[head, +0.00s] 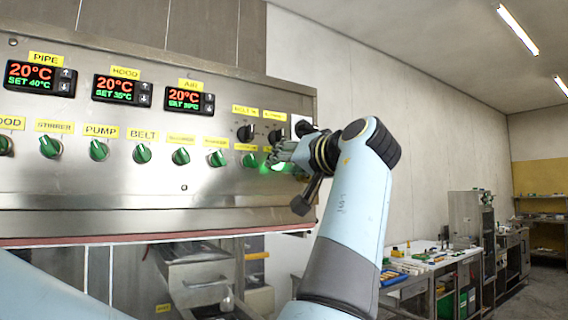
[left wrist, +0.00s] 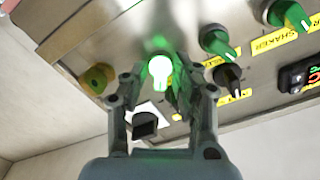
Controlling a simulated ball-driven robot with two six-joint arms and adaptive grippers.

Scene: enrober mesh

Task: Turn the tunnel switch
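The control panel (head: 120,195) carries a row of green switches, each with a yellow label. The label reading tunnel is not legible to me, so I cannot tell for sure which switch it is. My left gripper (head: 281,157) is at the right end of this row, beside a green switch (head: 249,160). In the left wrist view, my left gripper (left wrist: 156,82) has its fingers apart, with a bright green lit part (left wrist: 159,72) between them; contact is unclear. A dark green part (left wrist: 179,96) shows by one finger. My right gripper is out of view.
Two black knobs, one (head: 246,133) left of the other (head: 275,136), sit above the row's right end. Three temperature displays, the nearest to my gripper being AIR (head: 184,99), are higher up. A workbench (head: 430,262) stands at the right.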

